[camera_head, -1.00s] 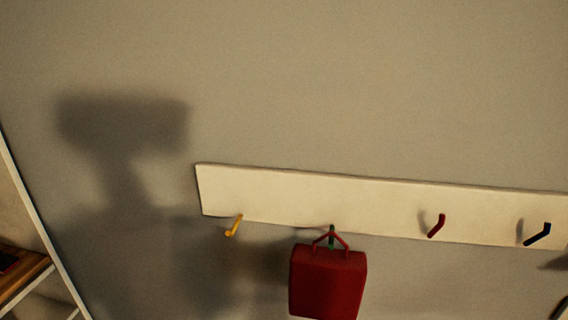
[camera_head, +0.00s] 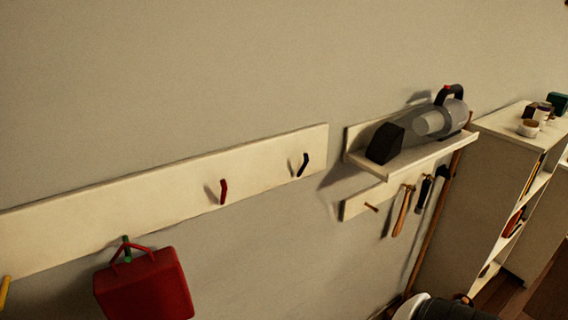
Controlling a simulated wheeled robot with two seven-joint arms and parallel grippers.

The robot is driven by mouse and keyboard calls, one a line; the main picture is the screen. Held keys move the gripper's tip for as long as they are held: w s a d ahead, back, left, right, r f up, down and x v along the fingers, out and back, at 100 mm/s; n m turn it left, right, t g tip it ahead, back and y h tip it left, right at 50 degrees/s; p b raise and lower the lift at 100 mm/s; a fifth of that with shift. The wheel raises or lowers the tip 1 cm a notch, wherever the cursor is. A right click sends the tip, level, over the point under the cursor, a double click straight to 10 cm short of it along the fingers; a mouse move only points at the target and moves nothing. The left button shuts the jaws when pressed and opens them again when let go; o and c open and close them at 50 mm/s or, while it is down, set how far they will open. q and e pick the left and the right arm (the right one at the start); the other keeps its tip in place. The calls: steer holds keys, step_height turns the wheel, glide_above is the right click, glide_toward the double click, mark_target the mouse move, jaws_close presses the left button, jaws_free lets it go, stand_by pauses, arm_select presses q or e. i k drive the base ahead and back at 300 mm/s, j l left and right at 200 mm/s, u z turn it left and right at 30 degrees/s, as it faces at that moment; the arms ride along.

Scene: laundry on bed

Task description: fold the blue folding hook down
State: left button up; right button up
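A cream wall rail (camera_head: 80,216) carries a row of coloured hooks. The darkest hook (camera_head: 303,165), near the rail's right end, looks dark blue to black and is the only one that could be the blue folding hook. It sticks out from the rail with its tip angled up, and nothing hangs on it.
A red hook (camera_head: 223,191) is empty. A red bag (camera_head: 145,287) hangs from a green hook (camera_head: 126,249). A yellow hook (camera_head: 4,291) is at the left edge. A shelf with a handheld vacuum (camera_head: 430,122) and a white cabinet (camera_head: 500,185) stand right.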

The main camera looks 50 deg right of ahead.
mark_target(305, 154)
steer(key=i+z, duration=0.7)
steer(key=k+z, duration=0.1)
steer(key=z, duration=1.25)
